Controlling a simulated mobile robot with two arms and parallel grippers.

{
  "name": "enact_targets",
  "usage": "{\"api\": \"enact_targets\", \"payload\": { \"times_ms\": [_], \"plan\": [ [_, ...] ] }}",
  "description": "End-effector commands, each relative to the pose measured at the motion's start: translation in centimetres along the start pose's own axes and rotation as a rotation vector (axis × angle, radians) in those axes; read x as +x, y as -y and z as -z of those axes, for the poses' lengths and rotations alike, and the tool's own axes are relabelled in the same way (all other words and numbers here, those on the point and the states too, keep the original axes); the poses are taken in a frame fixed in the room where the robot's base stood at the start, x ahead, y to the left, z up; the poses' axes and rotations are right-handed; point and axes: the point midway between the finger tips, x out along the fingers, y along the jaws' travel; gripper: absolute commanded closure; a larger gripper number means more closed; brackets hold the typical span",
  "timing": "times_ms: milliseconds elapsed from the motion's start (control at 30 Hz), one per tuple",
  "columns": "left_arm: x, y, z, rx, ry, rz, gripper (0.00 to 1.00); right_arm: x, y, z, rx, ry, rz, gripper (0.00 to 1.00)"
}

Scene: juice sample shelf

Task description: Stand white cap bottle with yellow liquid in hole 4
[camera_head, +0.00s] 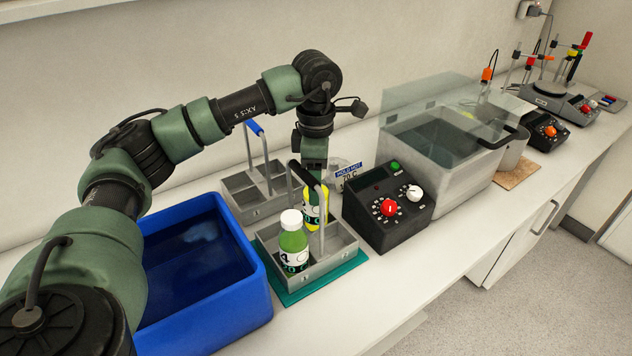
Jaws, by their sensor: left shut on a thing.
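A bottle with yellow liquid (310,216) is in the far part of the front metal carrier, partly hidden by the carrier's handle and my gripper. Its cap is hidden. My left gripper (313,186) points straight down over it and is shut on it. I cannot tell whether the bottle rests on the carrier floor. The front carrier (304,279) is a grey divided box with an upright handle, on a teal mat (325,283). A white-capped bottle with green liquid (293,243) stands in its near part. Hole numbers are not readable. My right gripper is out of view.
A blue tub (262,290) stands left of the front carrier. A second grey carrier (243,198) with a blue handle grip stands behind. A black control box (388,228) stands close on the right, with a lidded water bath (458,182) beyond. The bench's front strip is clear.

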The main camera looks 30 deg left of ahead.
Motion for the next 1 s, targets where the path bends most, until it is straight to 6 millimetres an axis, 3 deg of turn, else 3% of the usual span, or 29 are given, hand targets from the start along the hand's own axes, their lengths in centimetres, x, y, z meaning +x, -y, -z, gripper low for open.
{"api": "enact_targets", "payload": {
  "times_ms": [367,1000],
  "plan": [
    [0.2,0.1,0.0,0.001,-0.003,0.003,1.0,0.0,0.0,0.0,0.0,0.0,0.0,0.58],
    [-2.6,0.0,0.0,0.0,0.0,0.0,1.0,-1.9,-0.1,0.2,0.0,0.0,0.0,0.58]
  ]
}}
